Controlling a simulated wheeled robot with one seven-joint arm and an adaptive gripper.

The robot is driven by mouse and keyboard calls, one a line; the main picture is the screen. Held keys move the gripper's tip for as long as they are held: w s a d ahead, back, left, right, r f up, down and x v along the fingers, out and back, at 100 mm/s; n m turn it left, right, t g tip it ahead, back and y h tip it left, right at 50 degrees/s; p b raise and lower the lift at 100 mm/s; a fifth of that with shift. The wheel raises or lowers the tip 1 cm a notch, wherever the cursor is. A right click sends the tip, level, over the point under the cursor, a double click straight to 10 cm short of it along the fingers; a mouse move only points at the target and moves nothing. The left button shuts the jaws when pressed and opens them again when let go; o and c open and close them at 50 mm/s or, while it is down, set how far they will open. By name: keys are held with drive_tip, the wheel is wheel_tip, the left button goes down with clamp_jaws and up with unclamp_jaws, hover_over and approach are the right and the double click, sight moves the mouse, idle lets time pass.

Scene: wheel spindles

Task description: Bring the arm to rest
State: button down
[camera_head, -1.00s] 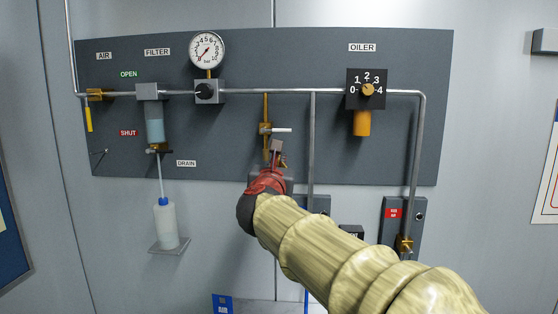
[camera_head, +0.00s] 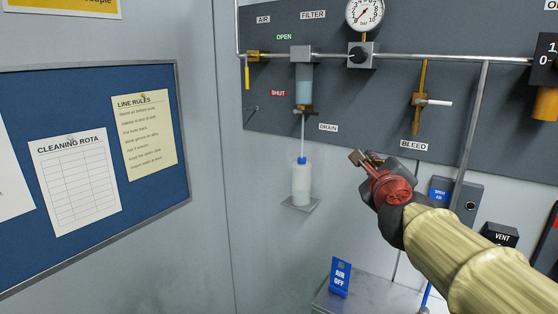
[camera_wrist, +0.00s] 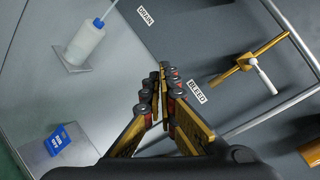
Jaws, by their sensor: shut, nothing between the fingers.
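My arm comes in from the lower right of the head view, in a pale yellow ribbed sleeve. My gripper (camera_head: 362,157) is in front of the wall, just below and left of the BLEED label (camera_head: 413,145). It is shut and empty, apart from the panel fittings as far as I can tell. In the wrist view the fingers of my gripper (camera_wrist: 164,78) meet between the drain bottle and the bleed valve.
A grey panel (camera_head: 350,110) carries pipes, a gauge (camera_head: 364,13) and a bleed valve (camera_head: 420,100). A drain bottle (camera_head: 301,183) stands on a small shelf. An AIR OFF sign (camera_head: 340,277) stands on a metal surface below. A blue noticeboard (camera_head: 95,235) hangs left.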

drive_tip(key=s+a+f+n+g+y, duration=0.2)
drive_tip(key=s+a+f+n, duration=0.15)
drive_tip(key=f+n, duration=0.25)
drive_tip(key=s+a+f+n+g+y+b, duration=0.1)
drive_tip(key=s+a+f+n+g+y, duration=0.1)
drive_tip(key=s+a+f+n, duration=0.3)
drive_tip(key=s+a+f+n+g+y, duration=0.2)
drive_tip(key=s+f+n, duration=0.1)
drive_tip(key=f+n, duration=0.35)
drive_tip(key=s+d+f+n+g+h+b, duration=0.1)
drive_tip(key=s+d+f+n+g+b, duration=0.1)
drive_tip(key=s+f+n, duration=0.3)
drive_tip(key=s+d+f+n+g+h+b, duration=0.2)
drive_tip(key=s+d+f+n, duration=0.3)
drive_tip(key=s+f, duration=0.7)
drive_tip(key=s+g, duration=0.1)
drive_tip(key=s, duration=0.3)
drive_tip(key=shift+s+d+f, duration=0.15)
drive_tip(key=shift+d+f, duration=0.05)
drive_tip(key=shift+a+r, duration=0.1)
